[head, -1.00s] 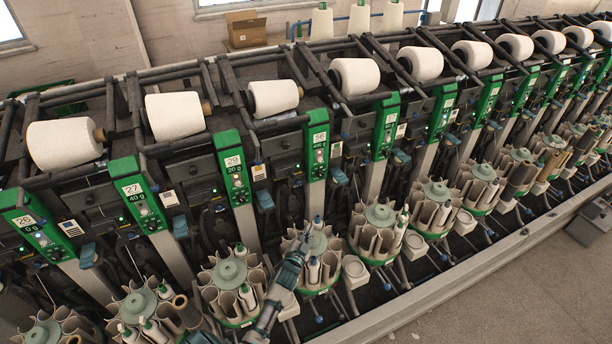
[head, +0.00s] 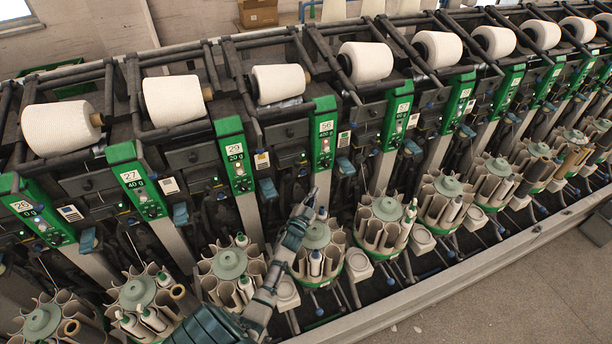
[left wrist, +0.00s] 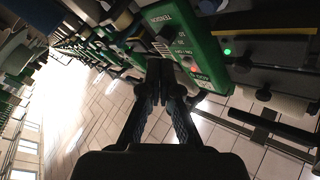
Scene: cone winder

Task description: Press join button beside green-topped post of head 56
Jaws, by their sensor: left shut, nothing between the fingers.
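The green-topped post of head 56 (head: 322,135), marked 56 and 400 g, stands near the middle of the head view. My left gripper (head: 311,194) is shut and empty, just below the post's green top. In the left wrist view, the closed fingertips (left wrist: 160,68) are close to a green panel (left wrist: 190,40) labelled TENSION, overlapping its edge. I cannot tell which button is the join button, or whether the fingers touch anything. My right gripper is not in view.
The posts of head 29 (head: 235,155) and head 27 (head: 137,182) stand to the left. A bobbin magazine (head: 317,236) lies below my gripper. White yarn cones (head: 280,83) line the top. Open floor (head: 520,290) lies at the lower right.

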